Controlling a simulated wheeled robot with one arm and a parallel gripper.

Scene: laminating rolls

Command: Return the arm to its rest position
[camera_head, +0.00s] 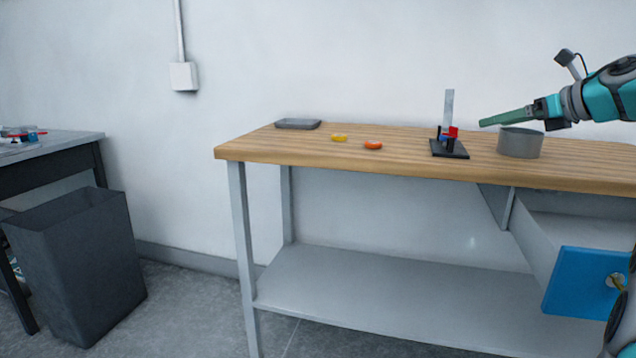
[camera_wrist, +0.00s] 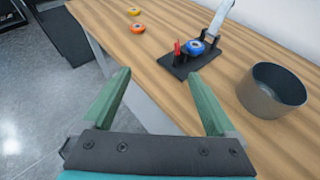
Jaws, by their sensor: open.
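My gripper (camera_head: 506,117) is at the right of the head view, held above the wooden bench (camera_head: 240,149) with green fingers pointing left. In the wrist view my gripper (camera_wrist: 160,95) has its two fingers wide apart, with nothing between them but bench top, bench edge and floor. It is empty. A grey round bowl (camera_head: 519,144) stands on the bench below and behind the fingers; it also shows right of them in the wrist view (camera_wrist: 262,100).
A black stand (camera_head: 449,148) with an upright pale strip, red and blue parts stands left of the bowl. An orange roll (camera_head: 373,145), a yellow roll (camera_head: 339,138) and a grey tray (camera_head: 298,124) lie farther left. A blue-fronted drawer (camera_head: 578,282) hangs open below. A dark bin (camera_head: 75,265) stands left.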

